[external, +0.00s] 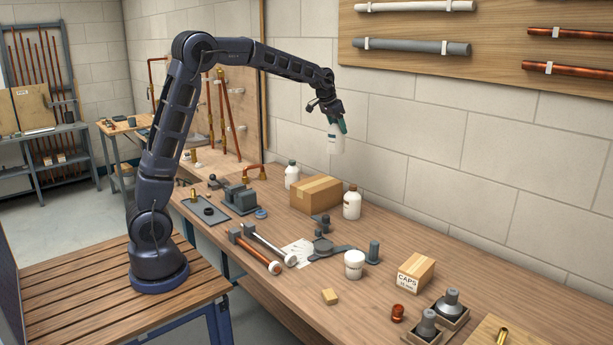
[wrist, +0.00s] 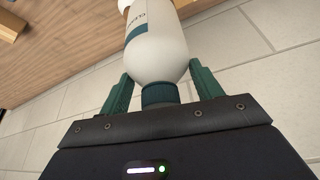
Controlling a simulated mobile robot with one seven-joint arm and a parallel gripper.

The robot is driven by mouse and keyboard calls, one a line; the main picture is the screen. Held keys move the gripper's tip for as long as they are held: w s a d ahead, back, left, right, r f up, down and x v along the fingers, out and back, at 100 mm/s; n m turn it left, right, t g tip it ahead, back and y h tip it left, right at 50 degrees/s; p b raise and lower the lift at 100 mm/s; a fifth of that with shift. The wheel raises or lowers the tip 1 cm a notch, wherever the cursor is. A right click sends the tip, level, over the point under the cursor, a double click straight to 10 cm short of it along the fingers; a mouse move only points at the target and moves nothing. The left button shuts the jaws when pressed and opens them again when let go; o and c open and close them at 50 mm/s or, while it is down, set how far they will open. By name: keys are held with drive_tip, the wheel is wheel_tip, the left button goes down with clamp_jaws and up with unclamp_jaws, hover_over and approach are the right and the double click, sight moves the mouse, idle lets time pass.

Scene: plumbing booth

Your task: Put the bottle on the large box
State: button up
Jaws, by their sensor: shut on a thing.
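A white bottle (external: 335,146) hangs from my gripper (external: 337,124), which is shut on it by its dark cap end. In the wrist view the bottle (wrist: 157,58) has a dark teal label patch and sits between the green fingers of my gripper (wrist: 162,90). The bottle is in the air, well above the bench and clear of it. The large box (external: 315,195) is a closed brown carton with a tape strip on the bench near the wall. The bottle appears above the box and a little to its right in the picture; the exact depth is unclear.
A white bottle with a brown cap (external: 352,205) stands right of the box, and another white bottle (external: 292,175) stands left behind it. A white tub (external: 355,264) and small caps box (external: 416,272) stand nearer. The box top is clear.

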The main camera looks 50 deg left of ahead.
drive_tip(key=a+r+n, duration=0.2)
drive_tip(key=a+r, duration=0.1)
drive_tip(key=a, duration=0.8)
wheel_tip(320, 180, down, 20)
drive_tip(key=shift+s+d+r+y, duration=0.2)
drive_tip(key=shift+s+d+y, duration=0.1)
drive_tip(key=shift+y, duration=0.1)
drive_tip(key=o, duration=1.7)
drive_tip(key=shift+f, duration=0.15)
